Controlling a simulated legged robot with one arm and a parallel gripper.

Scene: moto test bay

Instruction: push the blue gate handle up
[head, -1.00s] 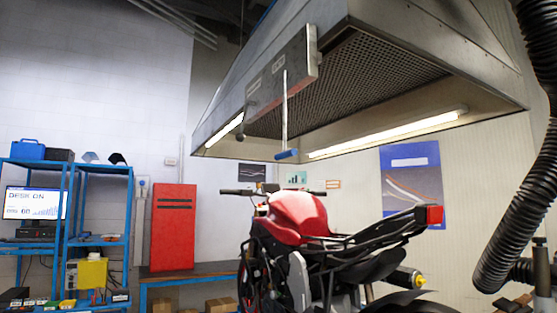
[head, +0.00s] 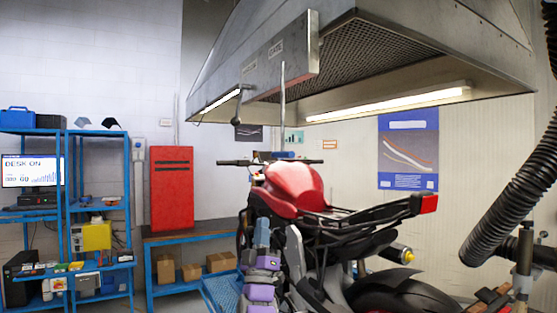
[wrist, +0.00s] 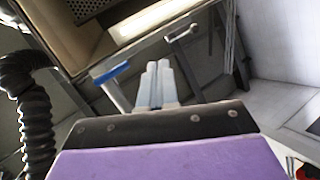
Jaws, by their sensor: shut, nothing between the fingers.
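The blue gate handle (head: 284,155) is a short blue grip at the low end of a thin rod. The rod hangs from a metal panel (head: 281,55) on the hood's front. In the wrist view the blue handle (wrist: 113,73) is left of my gripper (wrist: 157,66), apart from it in the picture. My pale fingers are together and empty. In the head view my purple and grey arm (head: 262,262) rises in front of the motorcycle, below the handle; its fingertips are not clear there.
A second, grey lever with a dark knob (head: 237,92) hangs left of the handle; the red motorcycle (head: 295,185) stands below. The metal hood (head: 440,55) hangs overhead. A black ribbed hose (head: 505,205) is at right. Blue shelves (head: 129,200) and a red cabinet (head: 171,188) stand left.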

